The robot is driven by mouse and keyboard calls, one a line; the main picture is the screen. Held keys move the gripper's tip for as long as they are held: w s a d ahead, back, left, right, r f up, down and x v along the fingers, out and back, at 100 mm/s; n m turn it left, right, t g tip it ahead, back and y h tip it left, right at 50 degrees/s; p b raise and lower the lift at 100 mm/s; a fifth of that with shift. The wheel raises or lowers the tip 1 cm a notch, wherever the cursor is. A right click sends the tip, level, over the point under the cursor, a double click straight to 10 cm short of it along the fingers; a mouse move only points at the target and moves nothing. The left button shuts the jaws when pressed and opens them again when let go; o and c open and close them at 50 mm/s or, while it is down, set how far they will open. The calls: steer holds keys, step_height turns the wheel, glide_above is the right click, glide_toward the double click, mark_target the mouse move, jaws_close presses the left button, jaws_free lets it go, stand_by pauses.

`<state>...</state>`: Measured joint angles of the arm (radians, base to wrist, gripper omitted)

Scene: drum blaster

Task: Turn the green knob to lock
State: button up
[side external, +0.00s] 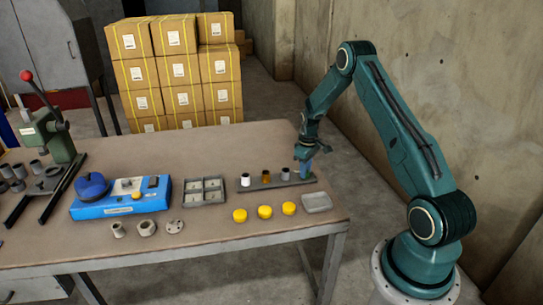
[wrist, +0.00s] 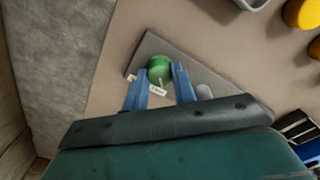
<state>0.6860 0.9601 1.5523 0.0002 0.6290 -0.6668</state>
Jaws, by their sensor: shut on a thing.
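The green knob (wrist: 160,67) sits near one end of a grey bar-shaped base (wrist: 150,45) in the wrist view. Small white labels (wrist: 157,90) lie beside it, too small to read. My gripper (wrist: 159,76) is shut on the knob, with one blue finger on each side. In the side view my gripper (side external: 304,168) points down at the right end of the base (side external: 270,183), and its fingers hide the green knob. A white, an orange (side external: 266,176) and a grey knob stand along the base to the left.
Several yellow round pieces (side external: 264,211) and a grey tray (side external: 317,202) lie in front of the base. A divided grey tray (side external: 204,191) and a blue device (side external: 121,197) are to the left. The table edge (side external: 318,160) is close to my gripper's right.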

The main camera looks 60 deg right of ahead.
steer(key=shift+m, duration=0.3)
steer(key=m, duration=0.3)
steer(key=shift+m, duration=0.3)
steer(key=m, duration=0.4)
steer(key=shift+m, duration=0.3)
steer(key=m, duration=0.8)
steer(key=shift+m, duration=0.4)
steer(key=o, duration=1)
